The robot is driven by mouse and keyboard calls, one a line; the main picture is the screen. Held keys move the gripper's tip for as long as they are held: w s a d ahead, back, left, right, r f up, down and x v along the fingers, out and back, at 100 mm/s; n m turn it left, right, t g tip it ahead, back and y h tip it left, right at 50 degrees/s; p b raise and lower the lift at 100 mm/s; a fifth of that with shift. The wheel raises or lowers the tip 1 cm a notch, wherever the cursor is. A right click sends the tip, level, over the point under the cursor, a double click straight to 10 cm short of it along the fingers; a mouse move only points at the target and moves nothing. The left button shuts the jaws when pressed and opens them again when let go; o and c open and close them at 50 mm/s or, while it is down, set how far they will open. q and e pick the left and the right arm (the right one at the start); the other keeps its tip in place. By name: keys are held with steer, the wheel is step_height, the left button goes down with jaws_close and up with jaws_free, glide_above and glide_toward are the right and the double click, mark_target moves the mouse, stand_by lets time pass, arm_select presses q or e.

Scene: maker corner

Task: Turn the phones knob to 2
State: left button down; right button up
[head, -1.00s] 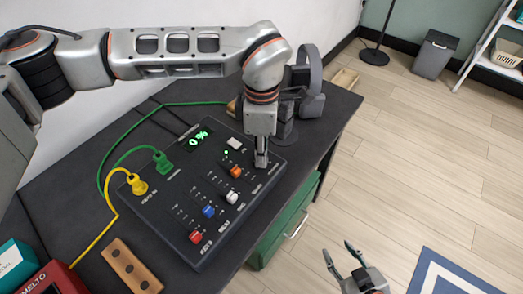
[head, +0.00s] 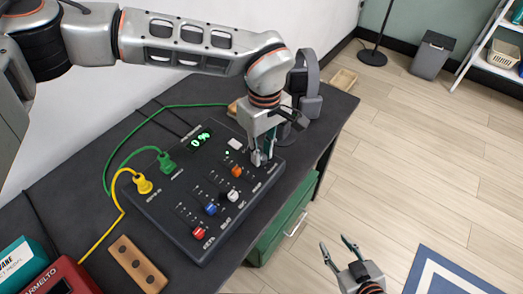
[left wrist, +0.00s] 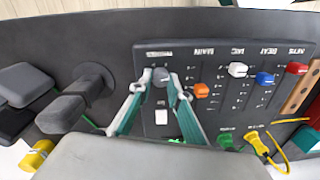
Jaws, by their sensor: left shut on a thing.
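The mixer panel (head: 185,222) lies on the dark desk. Its phones knob (left wrist: 160,77), a small grey round knob, is at the panel's far right corner in the head view. My left gripper (head: 261,158) points down over that corner. In the left wrist view its fingertips (left wrist: 159,89) stand on either side of the knob, shut on it. The knob's pointer and scale are too small to read, and in the head view the fingers largely hide the knob. My right gripper (head: 339,254) is open and empty, off the desk over the floor.
An orange slider (head: 236,171) is close beside the left fingers; white, blue and red sliders lie nearer. A small display (head: 201,138) glows green. Yellow (head: 143,184) and green plugs (head: 166,162) carry cables. Headphones on a stand (head: 305,85) are just behind the gripper.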

mark_target(264, 155)
arm_select(q)
steer(key=shift+m, duration=1)
steer(key=c, duration=1.9)
jaws_free()
steer(key=shift+r, duration=0.15)
steer(key=r, duration=1.1)
steer(key=shift+w+d+r, duration=0.1)
steer(key=shift+d+r, duration=0.1)
steer(key=shift+r, duration=0.2)
